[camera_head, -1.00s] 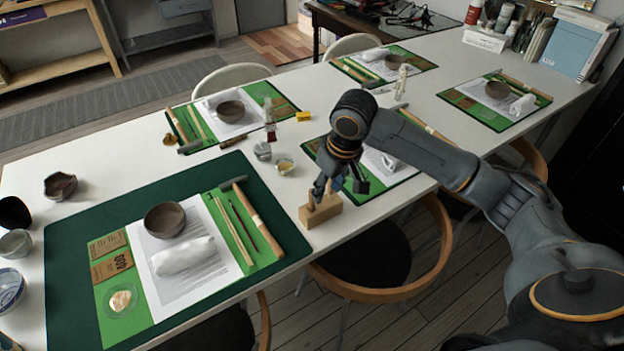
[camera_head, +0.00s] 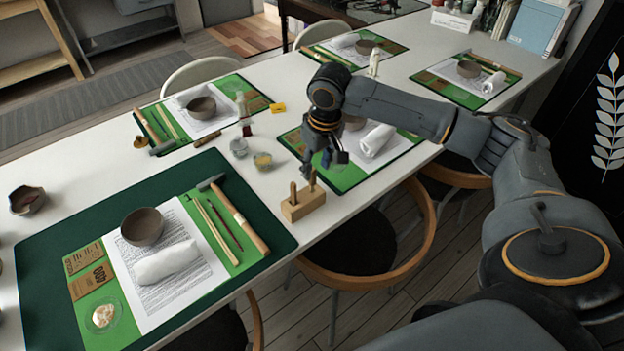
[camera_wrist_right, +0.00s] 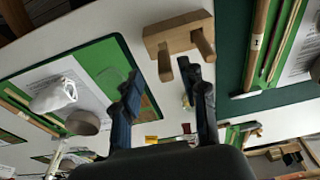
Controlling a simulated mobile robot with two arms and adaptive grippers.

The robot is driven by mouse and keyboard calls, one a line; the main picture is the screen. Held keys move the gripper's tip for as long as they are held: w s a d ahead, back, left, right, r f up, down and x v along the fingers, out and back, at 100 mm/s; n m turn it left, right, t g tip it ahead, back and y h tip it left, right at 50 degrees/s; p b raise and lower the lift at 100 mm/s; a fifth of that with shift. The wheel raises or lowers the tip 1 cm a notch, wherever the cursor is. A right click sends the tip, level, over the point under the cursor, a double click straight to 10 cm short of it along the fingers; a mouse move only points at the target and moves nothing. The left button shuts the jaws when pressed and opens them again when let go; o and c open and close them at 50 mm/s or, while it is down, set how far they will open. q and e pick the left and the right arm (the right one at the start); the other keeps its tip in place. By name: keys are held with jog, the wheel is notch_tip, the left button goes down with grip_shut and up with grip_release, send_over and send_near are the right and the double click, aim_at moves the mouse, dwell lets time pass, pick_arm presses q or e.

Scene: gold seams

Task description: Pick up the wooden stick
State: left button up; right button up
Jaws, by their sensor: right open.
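A small wooden block (camera_head: 303,207) stands at the table's front edge with two upright wooden sticks in it, one at its left (camera_head: 293,192) and one at its right (camera_head: 313,180). In the right wrist view the block (camera_wrist_right: 178,32) and both sticks show just beyond the fingers; one stick (camera_wrist_right: 164,64) points between the fingertips and the other (camera_wrist_right: 204,45) lies near the right finger. My right gripper (camera_head: 324,162) is open and empty, above and behind the block; it also shows in the right wrist view (camera_wrist_right: 161,84). My left gripper is not seen.
On the near dark green mat (camera_head: 40,250) lie a hammer (camera_head: 238,216), a light thin stick (camera_head: 210,231), a brown bowl (camera_head: 142,227) and a white cloth roll (camera_head: 166,262). A chair (camera_head: 350,262) is close below the front edge.

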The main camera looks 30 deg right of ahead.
aim_at(312, 178)
jog(key=f, duration=0.3)
jog(key=shift+w+a+f, duration=0.3)
jog(key=shift+a+f, duration=0.05)
jog(key=shift+f, duration=0.05)
jog(key=shift+w+f, duration=0.15)
jog(key=shift+f, duration=0.4)
grip_shut()
